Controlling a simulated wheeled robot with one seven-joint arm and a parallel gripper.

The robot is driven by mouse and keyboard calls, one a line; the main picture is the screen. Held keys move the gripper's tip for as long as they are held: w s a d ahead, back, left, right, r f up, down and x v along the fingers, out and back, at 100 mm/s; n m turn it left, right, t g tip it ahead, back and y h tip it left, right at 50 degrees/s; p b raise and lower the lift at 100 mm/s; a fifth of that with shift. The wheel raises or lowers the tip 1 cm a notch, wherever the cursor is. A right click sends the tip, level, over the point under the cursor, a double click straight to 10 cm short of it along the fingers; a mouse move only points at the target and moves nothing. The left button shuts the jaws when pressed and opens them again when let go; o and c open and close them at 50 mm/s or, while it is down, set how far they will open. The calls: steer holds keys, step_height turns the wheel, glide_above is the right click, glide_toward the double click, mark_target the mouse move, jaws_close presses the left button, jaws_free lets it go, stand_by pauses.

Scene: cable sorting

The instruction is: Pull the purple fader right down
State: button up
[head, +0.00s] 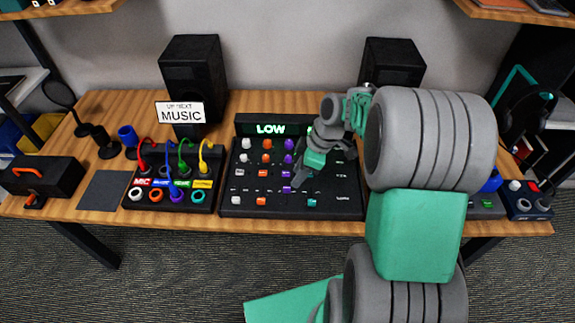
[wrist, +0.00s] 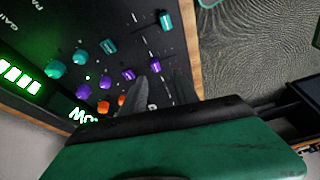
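The black mixer (head: 345,205) lies on the desk with rows of white, orange, purple and teal knobs; its display reads LOW. The purple fader (head: 287,188) sits a little higher in the picture than the orange fader (head: 262,201) and teal fader (head: 312,202). My gripper (wrist: 163,80) looks open, with panel marks visible between the fingers. Contact with the fader cannot be told.
A cable box (head: 165,205) with coloured plugs stands left of the mixer. Two black speakers (head: 190,75) and a MUSIC sign (head: 180,112) stand behind. Purple knobs (wrist: 128,76) lie close to my fingers. A small controller (head: 527,205) is at far right.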

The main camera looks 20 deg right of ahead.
mark_target(287, 188)
steer(key=shift+n, duration=0.7)
steer(key=x, duration=0.5)
steer(key=w+x, duration=0.1)
steer(key=x, duration=0.1)
steer(key=shift+f+p, duration=0.3)
steer(key=shift+f, duration=0.05)
steer(key=shift+y, duration=0.3)
jaws_close()
